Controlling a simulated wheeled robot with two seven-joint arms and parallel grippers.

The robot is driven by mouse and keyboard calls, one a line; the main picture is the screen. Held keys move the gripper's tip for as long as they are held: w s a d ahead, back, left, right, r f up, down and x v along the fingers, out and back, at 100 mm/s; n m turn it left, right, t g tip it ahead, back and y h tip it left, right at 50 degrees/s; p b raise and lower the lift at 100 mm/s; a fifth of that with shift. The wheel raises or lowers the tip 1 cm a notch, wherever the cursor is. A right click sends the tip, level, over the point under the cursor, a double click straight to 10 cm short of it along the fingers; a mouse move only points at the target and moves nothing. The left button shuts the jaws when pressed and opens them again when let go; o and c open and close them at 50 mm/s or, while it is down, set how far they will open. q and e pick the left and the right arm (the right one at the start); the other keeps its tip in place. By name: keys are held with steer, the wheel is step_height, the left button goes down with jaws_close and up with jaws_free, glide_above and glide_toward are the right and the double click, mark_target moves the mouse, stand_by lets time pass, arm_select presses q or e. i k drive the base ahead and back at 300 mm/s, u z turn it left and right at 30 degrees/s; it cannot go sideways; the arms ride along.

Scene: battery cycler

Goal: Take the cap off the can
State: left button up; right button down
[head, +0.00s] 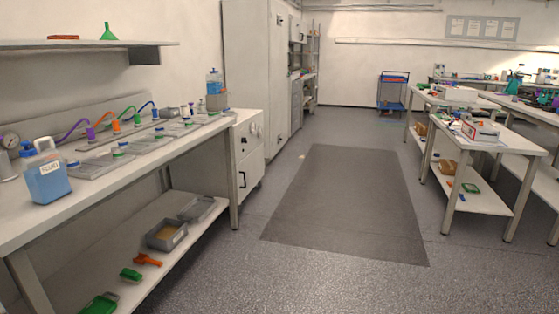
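A translucent can (47,182) with blue liquid and a "FLUID" label stands upright near the left end of the left bench. Its upper part and handle are whitish. A small blue cap (27,149) sits at the top left of the can and appears to be on its neck. Neither of my grippers shows in the head view.
The can stands on a long bench (28,220) with a gauge (10,141), coloured hoses (116,126) and flat grey trays behind and to its right. A shelf (60,44) hangs above. The grey floor mat (350,200) is clear.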

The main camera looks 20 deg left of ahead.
mark_target(27, 152)
steer(key=u, duration=1)
steer(key=i, duration=1.8)
steer(key=u, duration=1.1)
